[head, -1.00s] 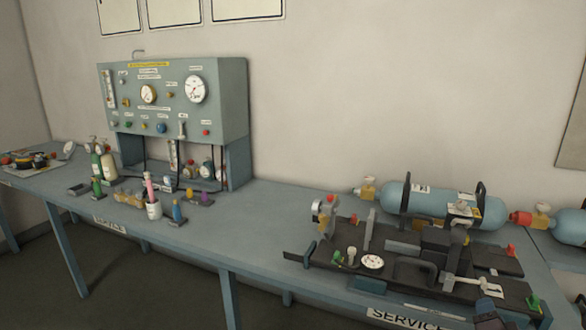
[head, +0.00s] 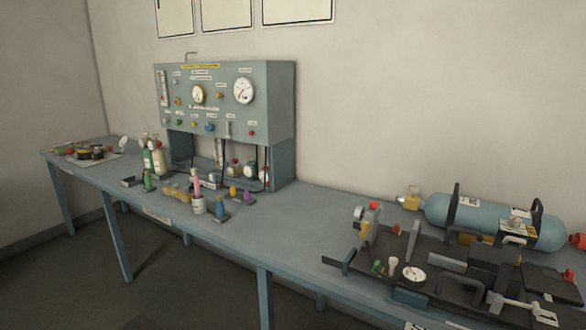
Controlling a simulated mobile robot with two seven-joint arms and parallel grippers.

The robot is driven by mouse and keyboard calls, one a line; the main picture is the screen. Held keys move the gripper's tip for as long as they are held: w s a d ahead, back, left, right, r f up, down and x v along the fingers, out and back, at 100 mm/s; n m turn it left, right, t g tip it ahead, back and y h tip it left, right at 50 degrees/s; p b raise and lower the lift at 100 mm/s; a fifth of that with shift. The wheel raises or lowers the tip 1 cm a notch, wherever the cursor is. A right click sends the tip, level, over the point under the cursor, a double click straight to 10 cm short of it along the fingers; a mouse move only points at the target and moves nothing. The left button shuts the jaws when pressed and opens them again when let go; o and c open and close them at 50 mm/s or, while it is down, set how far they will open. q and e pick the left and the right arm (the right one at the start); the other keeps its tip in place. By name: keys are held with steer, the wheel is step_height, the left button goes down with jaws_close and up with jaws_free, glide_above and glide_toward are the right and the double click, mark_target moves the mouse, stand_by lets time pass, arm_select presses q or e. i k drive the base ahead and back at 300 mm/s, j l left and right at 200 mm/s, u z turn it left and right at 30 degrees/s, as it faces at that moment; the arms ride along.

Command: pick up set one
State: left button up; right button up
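A breathing set (head: 455,268) lies on the bench at the lower right in the head view. It has a black backplate, a round white gauge (head: 413,273), and coloured knobs. A pale blue cylinder (head: 490,218) with black straps lies behind it against the wall side. I cannot read which label marks it as set one. A red-ended fitting at the right edge is cut off by the frame. Neither of my grippers shows in this view.
The blue-grey bench (head: 310,225) runs along the wall, bare in its middle. A test panel (head: 225,100) with gauges stands on it. Bottles and small parts sit before the panel. A tray of parts (head: 88,153) lies at the far left end. Dark floor is open in front.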

mark_target(460, 280)
steer(key=z, duration=1.45)
